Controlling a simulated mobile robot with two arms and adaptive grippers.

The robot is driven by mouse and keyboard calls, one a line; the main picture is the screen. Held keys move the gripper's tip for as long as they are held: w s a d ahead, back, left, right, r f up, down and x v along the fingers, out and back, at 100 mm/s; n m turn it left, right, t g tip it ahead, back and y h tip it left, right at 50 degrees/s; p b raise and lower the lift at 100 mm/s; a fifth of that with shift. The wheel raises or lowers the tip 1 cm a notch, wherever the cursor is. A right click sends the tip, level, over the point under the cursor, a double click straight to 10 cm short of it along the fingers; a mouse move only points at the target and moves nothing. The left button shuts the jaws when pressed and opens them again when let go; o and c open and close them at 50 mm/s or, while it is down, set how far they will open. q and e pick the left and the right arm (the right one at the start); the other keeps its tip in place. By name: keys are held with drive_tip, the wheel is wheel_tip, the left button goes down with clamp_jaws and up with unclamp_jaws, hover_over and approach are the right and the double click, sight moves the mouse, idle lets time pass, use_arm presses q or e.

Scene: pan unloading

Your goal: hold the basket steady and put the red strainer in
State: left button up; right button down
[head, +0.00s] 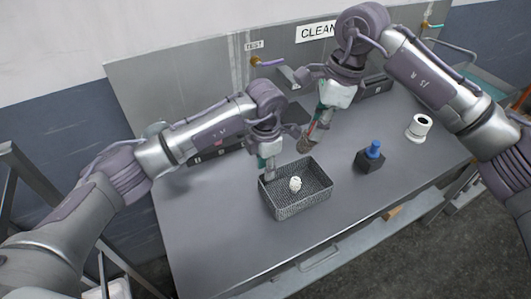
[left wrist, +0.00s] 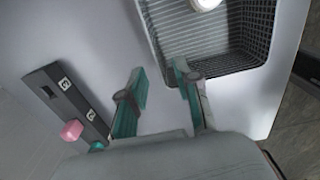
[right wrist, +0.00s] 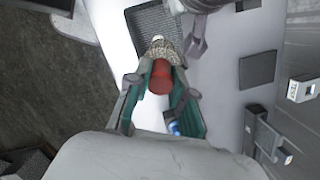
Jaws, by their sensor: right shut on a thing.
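The dark wire-mesh basket (head: 318,203) stands on the grey counter, with a small white object (head: 295,184) inside. My left gripper (head: 267,174) is at the basket's back left corner. In the left wrist view its fingers (left wrist: 160,75) are apart, one overlapping the basket rim (left wrist: 150,35); contact is unclear. My right gripper (head: 322,122) is shut on the red strainer (right wrist: 160,76) by its red handle. The strainer's mesh end (head: 308,143) points down, above and behind the basket. The basket also shows at the top of the right wrist view (right wrist: 141,32).
A black block with a blue object (head: 374,150) stands right of the basket, and a white cylinder (head: 419,127) farther right. A dark labelled strip with a pink knob (left wrist: 72,130) lies near my left gripper. The counter's front left is clear.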

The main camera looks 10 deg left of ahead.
sight(266, 184)
use_arm(q)
drive_tip(key=shift+f, duration=2.5)
clamp_jaws()
use_arm(e)
wheel_tip(266, 184, down, 10)
drive_tip(key=s, duration=0.2)
drive_tip(key=shift+a+r, duration=0.15)
drive_tip(key=shift+r, duration=0.1)
